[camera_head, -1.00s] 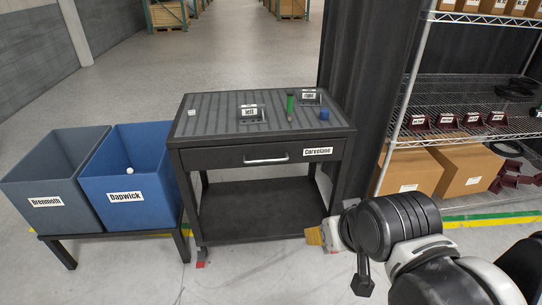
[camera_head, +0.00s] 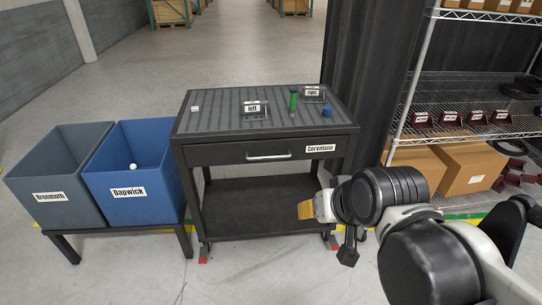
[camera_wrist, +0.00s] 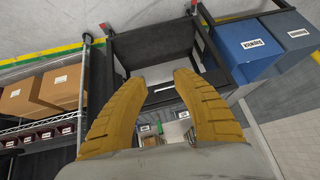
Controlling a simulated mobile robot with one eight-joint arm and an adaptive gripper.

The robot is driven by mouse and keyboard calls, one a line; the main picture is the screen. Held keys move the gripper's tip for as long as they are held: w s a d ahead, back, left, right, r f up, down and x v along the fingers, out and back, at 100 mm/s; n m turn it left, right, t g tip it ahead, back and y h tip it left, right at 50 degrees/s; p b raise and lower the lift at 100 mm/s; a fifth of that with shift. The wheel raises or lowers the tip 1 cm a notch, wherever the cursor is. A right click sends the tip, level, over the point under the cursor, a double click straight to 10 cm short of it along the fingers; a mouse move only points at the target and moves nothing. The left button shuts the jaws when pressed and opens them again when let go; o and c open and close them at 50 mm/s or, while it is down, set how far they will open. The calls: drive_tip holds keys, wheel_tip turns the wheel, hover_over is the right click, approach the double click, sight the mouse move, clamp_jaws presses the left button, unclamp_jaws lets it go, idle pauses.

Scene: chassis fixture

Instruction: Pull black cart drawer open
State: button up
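The black cart (camera_head: 178,150) stands in the middle of the head view. Its drawer (camera_head: 225,154) looks shut, with a silver bar handle (camera_head: 268,157) and a "Corvelane" label at its right. My gripper (camera_head: 304,210), with yellow fingers, is low in front of the cart's right side, below and right of the handle. In the wrist view my gripper (camera_wrist: 154,77) is open, its two fingers spread apart and nothing held between them. The cart also shows there (camera_wrist: 150,50), appearing upside down, with a pale bar, likely the handle, seen between the fingers and apart from them.
On the cart top are left and right label stands, a green cylinder (camera_head: 293,100), a blue piece (camera_head: 327,111) and a white cube (camera_head: 195,109). Blue (camera_head: 130,205) and grey (camera_head: 50,205) bins stand at left. A wire shelf (camera_head: 470,135) stands at right. Floor before the cart is clear.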

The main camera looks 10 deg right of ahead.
sight(269, 157)
drive_tip(key=w+a+f+m+t+y, duration=0.1)
drive_tip(key=w+a+m+t+y, duration=0.15)
drive_tip(key=w, duration=1.15)
drive_tip(key=w+a+f+m+t+y, duration=0.1)
drive_tip(key=w+m, duration=0.3)
drive_tip(key=w, duration=1)
drive_tip(key=w+d+f+m+t+p, duration=0.1)
drive_tip(key=w+d+f+m+t, duration=0.2)
drive_tip(key=w+f, duration=0.5)
drive_tip(key=w+d+f+m+t+p, duration=0.15)
drive_tip(key=w+f+m, duration=0.3)
drive_tip(key=f, duration=0.65)
drive_tip(key=shift+y, duration=0.45)
drive_tip(key=b+x, duration=0.1)
drive_tip(key=x, duration=0.2)
drive_tip(key=b+x, duration=0.1)
drive_tip(key=x, duration=0.2)
drive_tip(key=f+b+x, duration=0.1)
drive_tip(key=b+x, duration=0.1)
drive_tip(key=x, duration=0.1)
drive_tip(key=shift+d, duration=0.2)
drive_tip(key=shift+w+a+r, duration=0.1)
drive_tip(key=shift+w, duration=0.2)
clamp_jaws()
